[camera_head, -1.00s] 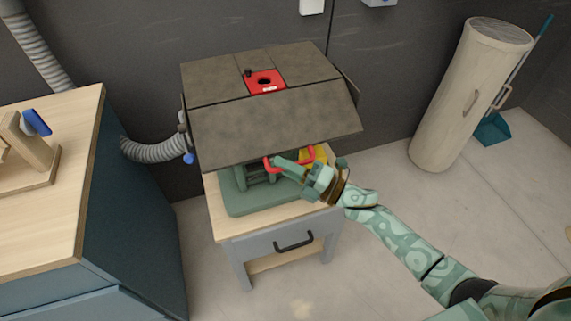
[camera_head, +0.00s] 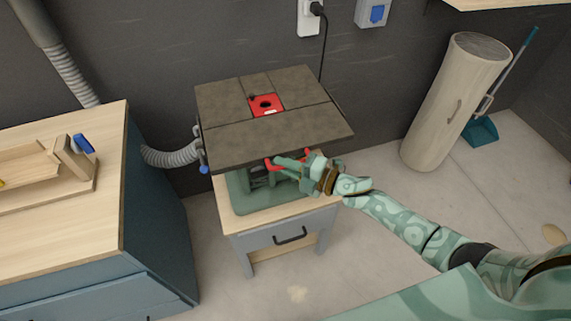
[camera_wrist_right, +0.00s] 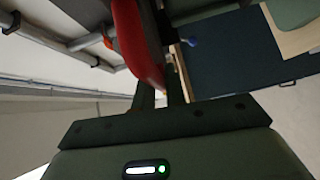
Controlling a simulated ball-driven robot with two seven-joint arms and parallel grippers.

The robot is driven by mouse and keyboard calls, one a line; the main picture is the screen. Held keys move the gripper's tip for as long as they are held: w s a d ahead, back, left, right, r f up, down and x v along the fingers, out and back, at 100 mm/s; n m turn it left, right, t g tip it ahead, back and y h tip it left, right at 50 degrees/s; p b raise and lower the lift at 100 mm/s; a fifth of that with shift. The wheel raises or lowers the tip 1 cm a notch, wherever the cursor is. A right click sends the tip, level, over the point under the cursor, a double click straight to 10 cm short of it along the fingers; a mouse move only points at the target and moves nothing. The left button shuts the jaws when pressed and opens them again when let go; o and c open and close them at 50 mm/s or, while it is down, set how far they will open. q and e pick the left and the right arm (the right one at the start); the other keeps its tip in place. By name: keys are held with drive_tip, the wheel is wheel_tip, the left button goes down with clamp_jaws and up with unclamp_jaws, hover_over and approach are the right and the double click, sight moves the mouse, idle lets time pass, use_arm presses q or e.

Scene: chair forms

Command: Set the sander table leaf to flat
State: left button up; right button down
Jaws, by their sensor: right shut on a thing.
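The sander table's leaf (camera_head: 283,137) is the front dark panel of the table top (camera_head: 226,101), and it looks about level with the panels behind it. A red bar handle (camera_head: 305,154) shows under the leaf's front edge and as a red curved piece in the right wrist view (camera_wrist_right: 138,42). My right gripper (camera_head: 283,163) is shut on the red handle, just below the leaf's edge; its fingers also show in the wrist view (camera_wrist_right: 158,92). The leaf hides part of the mechanism and the green base (camera_head: 245,198). My left gripper is out of view.
The sander stands on a grey cabinet with a wooden top (camera_head: 262,224). A blue workbench (camera_head: 155,235) is at the left, with a ribbed hose (camera_head: 170,156) behind. A beige cylinder (camera_head: 455,100) and a teal dustpan (camera_head: 482,131) are at the right. The floor in front is clear.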

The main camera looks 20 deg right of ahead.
drive_tip(key=shift+w+r, duration=0.2)
drive_tip(key=shift+r, duration=0.15)
drive_tip(key=c, duration=1.5)
unclamp_jaws()
drive_tip(key=shift+o, duration=0.2)
drive_tip(key=shift+s+f, duration=0.1)
drive_tip(key=shift+f, duration=0.05)
drive_tip(key=shift+s+d, duration=0.15)
drive_tip(key=shift+d, duration=0.05)
drive_tip(key=v, duration=1.5)
drive_tip(key=shift+s+d, duration=0.25)
drive_tip(key=shift+d, duration=0.05)
